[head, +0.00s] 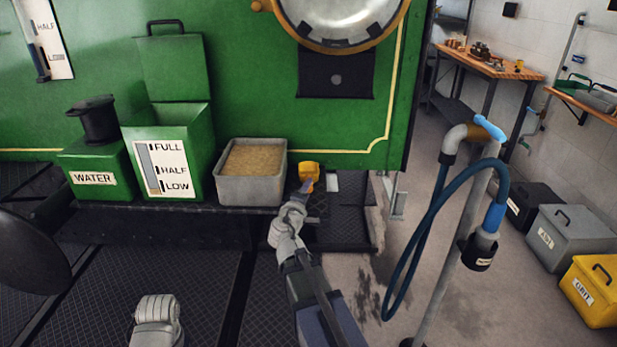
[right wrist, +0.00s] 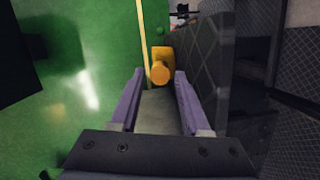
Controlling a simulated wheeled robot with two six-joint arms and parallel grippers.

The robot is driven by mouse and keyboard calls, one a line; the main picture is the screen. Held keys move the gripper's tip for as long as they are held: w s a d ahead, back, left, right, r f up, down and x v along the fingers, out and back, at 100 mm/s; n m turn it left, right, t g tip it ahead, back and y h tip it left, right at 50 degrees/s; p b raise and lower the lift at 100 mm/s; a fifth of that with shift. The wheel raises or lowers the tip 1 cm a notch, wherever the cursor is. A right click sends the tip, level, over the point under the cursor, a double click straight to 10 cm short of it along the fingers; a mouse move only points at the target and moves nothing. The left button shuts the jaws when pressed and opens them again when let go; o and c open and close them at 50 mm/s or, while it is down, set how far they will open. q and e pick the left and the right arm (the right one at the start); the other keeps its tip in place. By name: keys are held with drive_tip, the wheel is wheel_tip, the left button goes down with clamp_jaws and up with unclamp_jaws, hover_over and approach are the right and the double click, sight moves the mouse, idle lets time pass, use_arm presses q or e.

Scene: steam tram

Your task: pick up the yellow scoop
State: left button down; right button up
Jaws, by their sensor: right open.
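The yellow scoop (head: 309,171) sits at the right end of the dark ledge, just right of the sand-filled grey tray (head: 252,191). My right gripper (head: 305,187) reaches up to it from below in the head view and partly covers its lower end. In the right wrist view the scoop (right wrist: 161,69) shows its rounded end toward me. It lies in line with the gap between the two purple fingers of the gripper (right wrist: 160,78), which are apart. I cannot tell whether its end is between the fingertips or just beyond them.
The green box with the level gauge (head: 168,150) and the WATER box (head: 97,171) stand left of the tray. The green tram wall (head: 250,90) rises behind the ledge. A hose stand (head: 462,215) is at right, with a yellow GRIT box (head: 592,290) beyond it.

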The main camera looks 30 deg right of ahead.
drive_tip(key=x, duration=0.5)
drive_tip(key=shift+w+b, duration=0.15)
drive_tip(key=shift+b, duration=0.2)
drive_tip(key=shift+c, duration=0.3)
clamp_jaws()
